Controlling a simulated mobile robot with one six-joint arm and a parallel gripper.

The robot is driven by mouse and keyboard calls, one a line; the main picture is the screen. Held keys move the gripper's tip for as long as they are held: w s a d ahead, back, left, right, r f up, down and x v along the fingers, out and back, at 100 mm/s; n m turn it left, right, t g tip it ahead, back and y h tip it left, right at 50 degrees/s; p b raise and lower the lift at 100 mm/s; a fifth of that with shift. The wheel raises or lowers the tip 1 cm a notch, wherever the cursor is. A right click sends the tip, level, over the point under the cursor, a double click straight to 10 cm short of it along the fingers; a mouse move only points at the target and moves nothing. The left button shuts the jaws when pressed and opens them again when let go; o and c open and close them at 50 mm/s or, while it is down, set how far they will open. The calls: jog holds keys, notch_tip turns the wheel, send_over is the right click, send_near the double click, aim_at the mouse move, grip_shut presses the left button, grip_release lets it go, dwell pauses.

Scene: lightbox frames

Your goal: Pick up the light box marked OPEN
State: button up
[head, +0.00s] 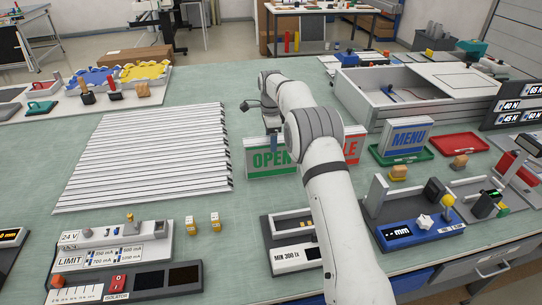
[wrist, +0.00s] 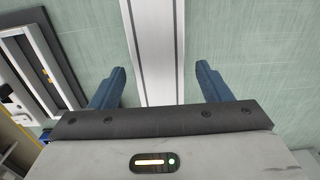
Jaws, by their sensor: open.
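The light box marked OPEN (head: 268,161) stands upright on the green table, white with green letters; my arm hides its right edge. My gripper (head: 274,143) points down at its top edge, with one blue finger in front of its face. In the wrist view my gripper (wrist: 163,76) is open. A long white bar, seemingly the top of the OPEN box (wrist: 155,45), runs between the two fingers, with a gap on each side. Whether the fingers reach below its top edge is hard to tell.
A red-lettered light box (head: 352,146), partly behind my arm, stands close at right. The blue MENU box (head: 406,138) stands farther right on a green tray. White slats (head: 150,155) lie to the left. An instrument (head: 294,258) sits in front.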

aim_at(271, 156)
jog(key=shift+f+p, duration=0.7)
jog(key=shift+f, duration=1.6)
jog(key=shift+r, duration=0.1)
jog(key=c, duration=1.5)
